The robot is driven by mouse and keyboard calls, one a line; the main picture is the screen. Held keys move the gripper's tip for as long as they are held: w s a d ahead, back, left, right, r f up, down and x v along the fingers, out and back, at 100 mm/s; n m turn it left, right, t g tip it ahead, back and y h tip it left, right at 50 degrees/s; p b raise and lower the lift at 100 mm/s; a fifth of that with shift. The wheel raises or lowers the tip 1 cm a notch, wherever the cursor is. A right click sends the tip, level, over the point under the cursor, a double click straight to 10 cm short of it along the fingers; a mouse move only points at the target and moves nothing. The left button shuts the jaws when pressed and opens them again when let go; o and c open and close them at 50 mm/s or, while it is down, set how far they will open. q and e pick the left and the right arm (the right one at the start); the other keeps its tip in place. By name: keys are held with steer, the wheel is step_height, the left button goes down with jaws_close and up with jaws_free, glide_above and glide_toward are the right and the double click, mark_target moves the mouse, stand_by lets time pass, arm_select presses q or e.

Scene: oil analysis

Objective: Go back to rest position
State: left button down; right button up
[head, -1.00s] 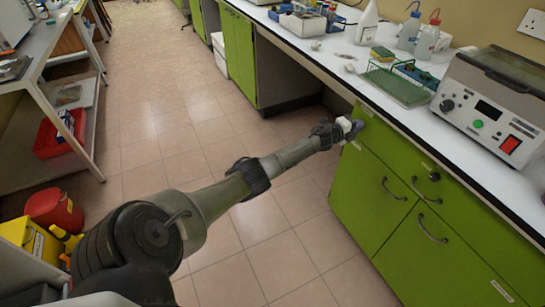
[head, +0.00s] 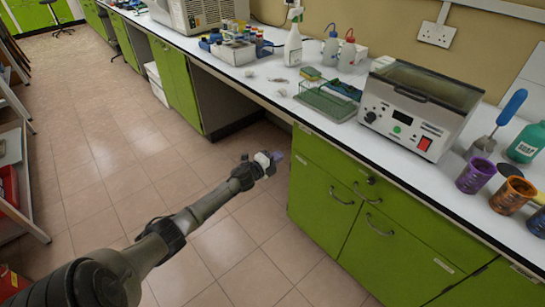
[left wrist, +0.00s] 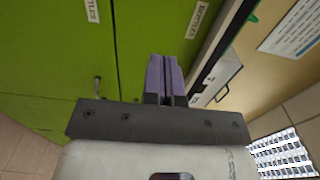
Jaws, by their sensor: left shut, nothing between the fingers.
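My left arm reaches from the lower left of the head view over the floor. My left gripper (head: 279,157) is in front of the green cabinets (head: 330,200), below the worktop edge. In the left wrist view its two purple fingers (left wrist: 165,78) are pressed together with nothing between them. Green cabinet fronts (left wrist: 150,25) fill much of that view behind the fingers. My right gripper is not in view.
The white worktop (head: 250,70) carries a centrifuge-like device (head: 420,110), a green rack (head: 328,100), bottles (head: 293,45) and purple (head: 475,175) and orange cups (head: 512,195). The tiled floor (head: 110,150) is clear. A shelf unit (head: 20,190) stands at the left.

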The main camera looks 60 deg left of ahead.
arm_select(q)
steer(key=shift+s+d, duration=0.15)
steer(key=shift+s, duration=0.95)
